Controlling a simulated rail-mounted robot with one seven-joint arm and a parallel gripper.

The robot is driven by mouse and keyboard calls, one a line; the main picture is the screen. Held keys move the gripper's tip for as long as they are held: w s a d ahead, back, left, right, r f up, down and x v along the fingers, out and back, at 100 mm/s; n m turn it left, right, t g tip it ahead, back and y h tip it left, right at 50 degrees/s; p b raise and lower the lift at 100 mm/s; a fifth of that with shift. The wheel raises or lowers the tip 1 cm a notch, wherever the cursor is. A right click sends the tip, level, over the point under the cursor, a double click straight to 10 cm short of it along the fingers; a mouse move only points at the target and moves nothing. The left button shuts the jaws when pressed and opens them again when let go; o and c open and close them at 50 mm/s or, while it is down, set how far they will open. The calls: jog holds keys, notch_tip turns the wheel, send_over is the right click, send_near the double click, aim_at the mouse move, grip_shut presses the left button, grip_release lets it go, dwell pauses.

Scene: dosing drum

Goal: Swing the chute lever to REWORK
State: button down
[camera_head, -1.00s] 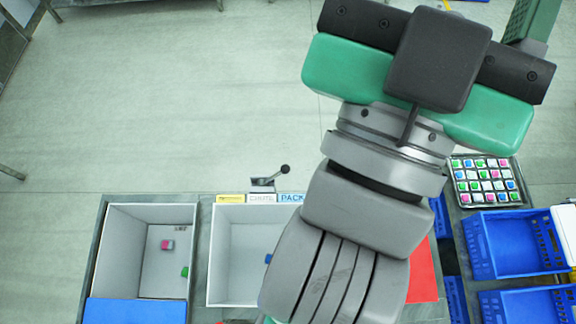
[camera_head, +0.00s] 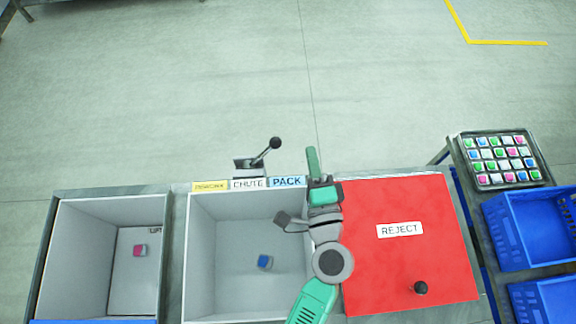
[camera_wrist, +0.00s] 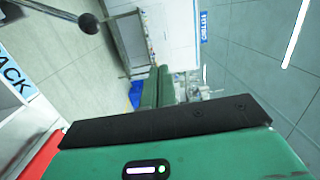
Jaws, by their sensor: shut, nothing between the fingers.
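The chute lever has a black ball knob (camera_head: 275,143) on a thin rod, rising from a grey bracket (camera_head: 247,168) behind the bins. It leans right, toward the blue PACK label (camera_head: 287,182). A white CHUTE label (camera_head: 248,184) is in the middle; a yellow label (camera_head: 210,187), its print too blurred to read surely, is on the left. My gripper (camera_head: 313,152) is shut and empty, right of the knob and apart from it. In the wrist view, the knob (camera_wrist: 88,23) is at upper left, clear of my shut green fingers (camera_wrist: 160,75).
The grey bin (camera_head: 225,285) below the labels holds a blue cube (camera_head: 265,262). A left bin (camera_head: 85,250) holds a pink cube (camera_head: 140,250). A red REJECT lid (camera_head: 400,265), a tray of cubes (camera_head: 480,182) and blue crates (camera_head: 528,235) are right. Floor behind the lever is clear.

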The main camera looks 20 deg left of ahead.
jog(key=s+f+m+b, duration=0.1)
jog(key=f+m, duration=0.1)
jog(key=f, duration=0.4)
jog(key=s+d+f+m+h+b, duration=0.1)
jog(key=s+f+m, duration=0.1)
jog(key=f, duration=0.4)
jog(key=shift+s+f+m, duration=0.25)
jog(key=shift+s+m, duration=0.05)
jog(key=shift+m, duration=0.3)
jog(key=shift+d, duration=0.1)
jog(key=x, duration=0.9)
jog(key=shift+w+r, duration=0.1)
jog(key=shift+w, duration=0.05)
jog(key=a, duration=0.2)
jog(key=a+r+p, duration=0.1)
jog(key=a, duration=0.1)
jog(key=shift+a+r, duration=0.1)
jog(key=shift+r, duration=0.1)
